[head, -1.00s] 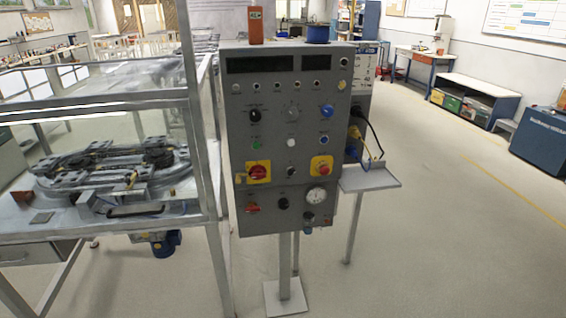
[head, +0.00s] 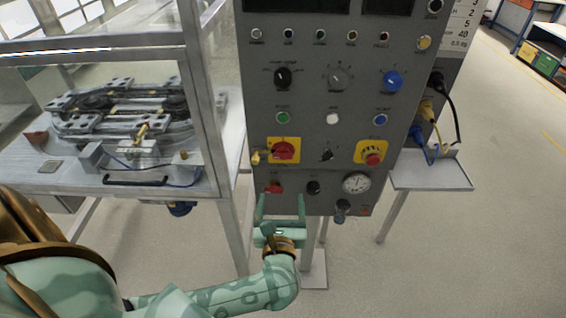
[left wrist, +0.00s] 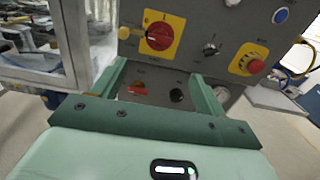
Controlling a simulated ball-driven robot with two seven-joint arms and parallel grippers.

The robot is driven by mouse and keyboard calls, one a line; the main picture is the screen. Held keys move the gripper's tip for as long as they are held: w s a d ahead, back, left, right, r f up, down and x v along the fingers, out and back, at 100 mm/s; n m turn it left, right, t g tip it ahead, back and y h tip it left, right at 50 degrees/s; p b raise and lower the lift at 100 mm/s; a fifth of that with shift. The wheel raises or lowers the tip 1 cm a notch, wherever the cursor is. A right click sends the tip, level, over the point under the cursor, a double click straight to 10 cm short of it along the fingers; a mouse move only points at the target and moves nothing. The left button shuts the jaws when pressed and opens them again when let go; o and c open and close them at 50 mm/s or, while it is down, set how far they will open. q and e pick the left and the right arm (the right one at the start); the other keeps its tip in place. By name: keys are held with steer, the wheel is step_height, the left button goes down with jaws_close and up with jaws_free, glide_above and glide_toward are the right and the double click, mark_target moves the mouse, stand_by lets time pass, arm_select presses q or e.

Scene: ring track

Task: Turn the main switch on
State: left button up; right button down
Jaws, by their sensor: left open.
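The main switch (head: 285,150) is a red rotary knob on a yellow plate, low on the left of the grey control panel (head: 310,110). It also shows in the left wrist view (left wrist: 160,36), above the fingers. A brass-coloured part, perhaps a padlock (head: 259,157), sits at its left edge. I cannot tell whether the switch is on or off. My left gripper (head: 282,206) is open and empty, fingers pointing up, below the switch and apart from it. In the left wrist view its fingers (left wrist: 157,80) frame a small red switch (left wrist: 137,89). My right gripper is out of view.
A red emergency button (head: 373,159) on yellow is to the right, with a gauge (head: 356,183) below. A small shelf (head: 430,176) and cables (head: 434,120) are at the panel's right side. The ring track (head: 125,120) stands behind a metal frame post (head: 200,90) at left.

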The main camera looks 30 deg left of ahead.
mark_target(283, 158)
arm_select(q)
steer(key=x, duration=1.3)
steer(key=shift+w+b, duration=0.15)
steer(key=shift+b, duration=0.25)
steer(key=shift+w+a, duration=0.4)
steer(key=shift+w, duration=0.1)
steer(key=c, duration=1)
